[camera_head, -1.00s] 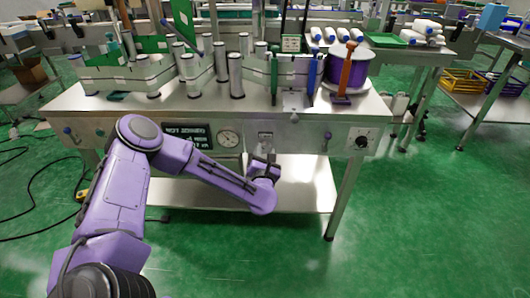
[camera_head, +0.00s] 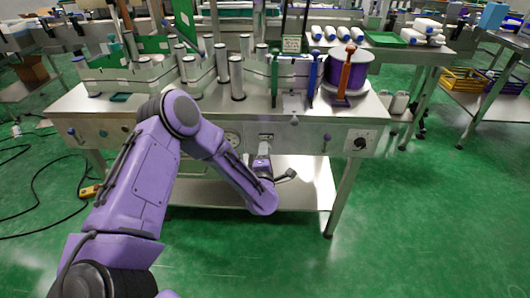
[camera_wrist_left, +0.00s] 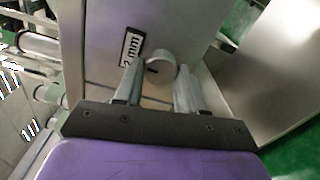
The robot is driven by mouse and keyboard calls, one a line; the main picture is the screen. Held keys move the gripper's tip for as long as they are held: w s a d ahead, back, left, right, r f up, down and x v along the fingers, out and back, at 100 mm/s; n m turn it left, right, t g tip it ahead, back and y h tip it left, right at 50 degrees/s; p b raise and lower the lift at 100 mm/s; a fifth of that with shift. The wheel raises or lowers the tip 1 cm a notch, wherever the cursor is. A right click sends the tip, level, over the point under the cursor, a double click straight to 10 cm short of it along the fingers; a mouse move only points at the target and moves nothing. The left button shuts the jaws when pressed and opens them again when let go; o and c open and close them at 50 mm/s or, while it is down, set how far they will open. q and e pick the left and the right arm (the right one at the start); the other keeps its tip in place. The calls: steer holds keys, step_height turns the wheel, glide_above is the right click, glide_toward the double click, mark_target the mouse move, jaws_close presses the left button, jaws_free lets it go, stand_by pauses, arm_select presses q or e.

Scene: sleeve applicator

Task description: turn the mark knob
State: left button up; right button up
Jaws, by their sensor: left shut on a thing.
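The mark knob (camera_wrist_left: 160,66) is a small pale round knob on the grey front panel, beside a small label ending in "mm" in the left wrist view. My left gripper (camera_wrist_left: 157,78) has its two grey fingers on either side of the knob and is shut on it. In the head view my left gripper (camera_head: 263,152) reaches the front panel just below a small display (camera_head: 266,137). The knob itself is hidden there by the gripper. My right gripper is in neither current view.
The machine table (camera_head: 310,122) carries several upright grey rollers, a purple spool (camera_head: 348,68) and an orange lever. A black knob (camera_head: 360,143) is on the panel at the right. Green floor is open at the right.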

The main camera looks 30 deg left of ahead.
arm_select(q)
steer(key=m+p, duration=0.2)
steer(key=m, duration=2.4)
steer(key=shift+d, duration=0.2)
steer(key=shift+m, duration=0.3)
steer(key=o, duration=1.1)
steer(key=shift+c, duration=0.2)
steer(key=v, duration=1)
steer(key=shift+s, duration=0.25)
